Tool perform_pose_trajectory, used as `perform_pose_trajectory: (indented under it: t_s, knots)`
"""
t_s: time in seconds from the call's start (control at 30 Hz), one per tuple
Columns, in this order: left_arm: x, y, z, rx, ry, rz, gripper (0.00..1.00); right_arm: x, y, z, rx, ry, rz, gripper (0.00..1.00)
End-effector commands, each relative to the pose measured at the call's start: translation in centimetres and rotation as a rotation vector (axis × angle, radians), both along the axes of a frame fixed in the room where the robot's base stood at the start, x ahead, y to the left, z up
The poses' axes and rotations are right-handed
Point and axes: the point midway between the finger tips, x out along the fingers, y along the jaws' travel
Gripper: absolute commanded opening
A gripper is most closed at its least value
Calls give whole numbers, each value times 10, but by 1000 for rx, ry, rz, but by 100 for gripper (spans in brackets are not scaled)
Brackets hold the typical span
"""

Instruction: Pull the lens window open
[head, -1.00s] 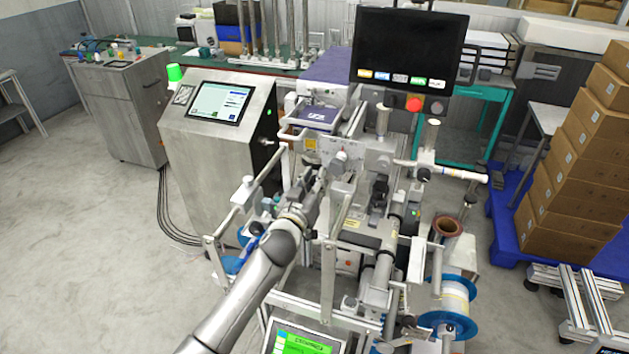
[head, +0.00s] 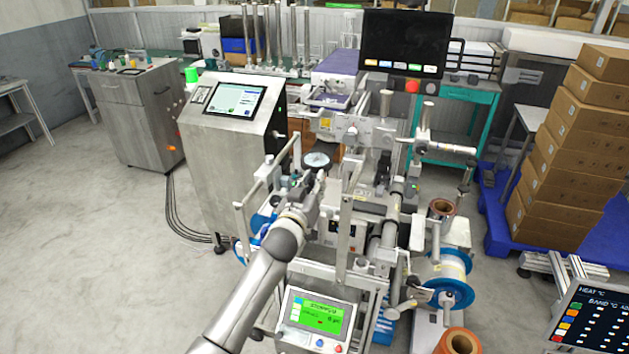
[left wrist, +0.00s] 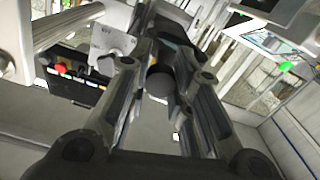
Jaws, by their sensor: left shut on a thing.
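A round, dark disc with a pale rim (head: 317,160), which looks like the lens window, stands at the fingertips of my left gripper (head: 316,174) in the head view. My left gripper is shut on it, in front of the metal film machine (head: 352,136). In the left wrist view, a dark round piece (left wrist: 160,83) shows between the fingers of my left gripper (left wrist: 163,48). The exact contact is hidden by the fingers. My right gripper is not in view.
A grey cabinet with a screen (head: 233,100) stands left of the machine. Metal bars and rollers surround my left gripper closely. A green display (head: 322,312) sits low in front. Stacked cartons (head: 570,150) stand at the right. The floor at the left is clear.

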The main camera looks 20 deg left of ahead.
Motion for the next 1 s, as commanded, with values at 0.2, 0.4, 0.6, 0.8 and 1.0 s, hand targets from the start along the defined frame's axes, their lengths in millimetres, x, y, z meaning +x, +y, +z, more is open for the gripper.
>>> perform_pose_trajectory:
  t_s: [0.2, 0.4, 0.6, 0.8, 1.0]
  knots:
    - [-3, 1, 9, -1, -15, 0, 0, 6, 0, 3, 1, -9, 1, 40]
    - [-3, 1, 9, -1, -15, 0, 22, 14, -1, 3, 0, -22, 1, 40]
    - [-3, 1, 7, 0, -13, 1, 32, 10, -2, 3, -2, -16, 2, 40]
    - [-4, 1, 6, 0, -11, 0, 32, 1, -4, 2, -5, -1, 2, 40]
    - [-19, 1, 5, 1, -10, 1, 32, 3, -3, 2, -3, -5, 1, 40]
